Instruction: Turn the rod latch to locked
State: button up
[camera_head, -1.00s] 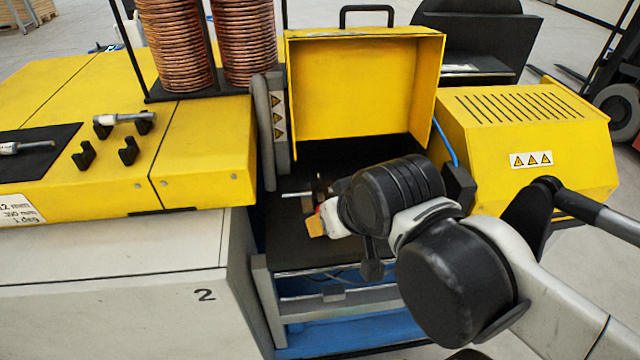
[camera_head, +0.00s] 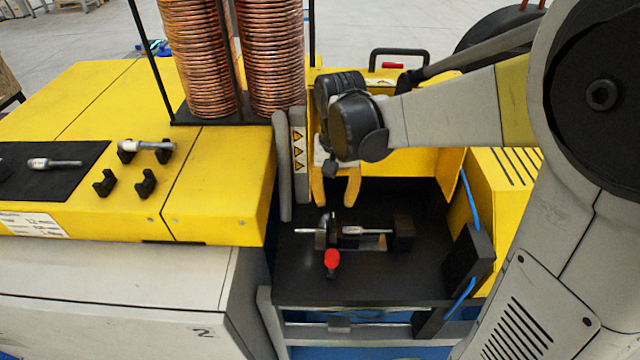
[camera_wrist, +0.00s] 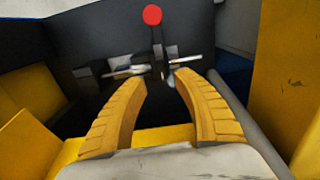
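A metal rod (camera_head: 357,231) lies crosswise in a dark clamp fixture inside the machine's open black compartment. A short lever with a red knob (camera_head: 331,262), which looks like the latch, sticks out from the fixture toward the front. In the wrist view the red knob (camera_wrist: 152,14) is at the top, beyond the fixture and rod. My gripper (camera_head: 335,202) hangs above the back of the compartment, its yellow fingers pointing down. In the wrist view my gripper (camera_wrist: 160,82) is open and empty, apart from the latch. I cannot tell how the latch engages the rod.
A raised yellow cover (camera_head: 378,165) stands behind my gripper. A grey upright with warning signs (camera_head: 299,150) is close on its left. A black block with blue hoses (camera_head: 468,262) is at the right. Copper coils (camera_head: 275,60) stand at the back left. The front of the black deck (camera_head: 390,285) is clear.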

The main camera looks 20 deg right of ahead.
aim_at(333, 223)
notch_tip(333, 223, down, 10)
jog(key=b, duration=0.2)
jog(key=shift+r+b, duration=0.2)
jog(key=shift+b, duration=0.15)
grip_shut()
